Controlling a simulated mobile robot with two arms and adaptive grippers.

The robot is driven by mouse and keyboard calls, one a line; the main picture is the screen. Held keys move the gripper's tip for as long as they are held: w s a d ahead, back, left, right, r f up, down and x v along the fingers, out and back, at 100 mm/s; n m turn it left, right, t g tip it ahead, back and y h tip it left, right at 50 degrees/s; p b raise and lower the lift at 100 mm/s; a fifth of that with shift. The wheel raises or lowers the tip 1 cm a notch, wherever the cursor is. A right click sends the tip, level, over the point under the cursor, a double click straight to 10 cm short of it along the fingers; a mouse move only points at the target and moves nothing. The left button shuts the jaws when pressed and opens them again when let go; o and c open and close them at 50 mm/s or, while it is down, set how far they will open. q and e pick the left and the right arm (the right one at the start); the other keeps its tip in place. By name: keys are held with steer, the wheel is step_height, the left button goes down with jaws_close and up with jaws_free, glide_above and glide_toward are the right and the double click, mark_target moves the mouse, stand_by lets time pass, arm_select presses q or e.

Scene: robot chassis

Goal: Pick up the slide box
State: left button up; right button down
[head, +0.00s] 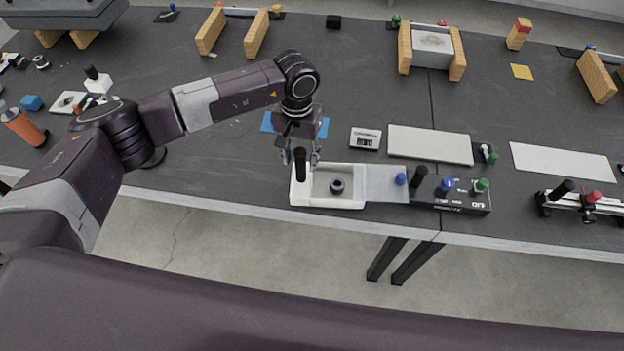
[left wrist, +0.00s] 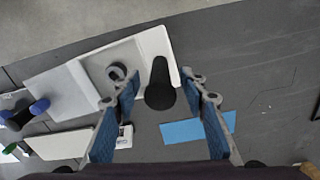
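The slide box is a white open tray (head: 340,204) near the table's front edge, with a frosted sliding panel (head: 378,187) drawn out to its right. A dark ring-shaped part (head: 337,186) lies inside. A black upright handle (head: 300,165) stands at the tray's left end. My left gripper (head: 301,156) points down over that end. In the left wrist view, the open fingers (left wrist: 161,100) stand on either side of the black handle (left wrist: 160,78), with gaps between. The tray (left wrist: 108,55) lies beyond the fingers. My right gripper is not in view.
The panel's right end adjoins a black base with knobs (head: 458,203). A blue sheet (head: 268,122) lies behind the gripper, and a small black-and-white device (head: 366,138) and pale plate (head: 430,144) lie behind the box. Dark table shows left of the box.

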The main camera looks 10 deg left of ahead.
arm_select(q)
steer(key=shift+c, duration=0.3)
jaws_close()
steer(key=shift+w+r, duration=0.1)
steer(key=shift+r+b, duration=0.3)
steer(key=shift+r, duration=0.2)
step_height(320, 180, up, 19)
steer(key=b, duration=0.5)
steer(key=shift+b, duration=0.35)
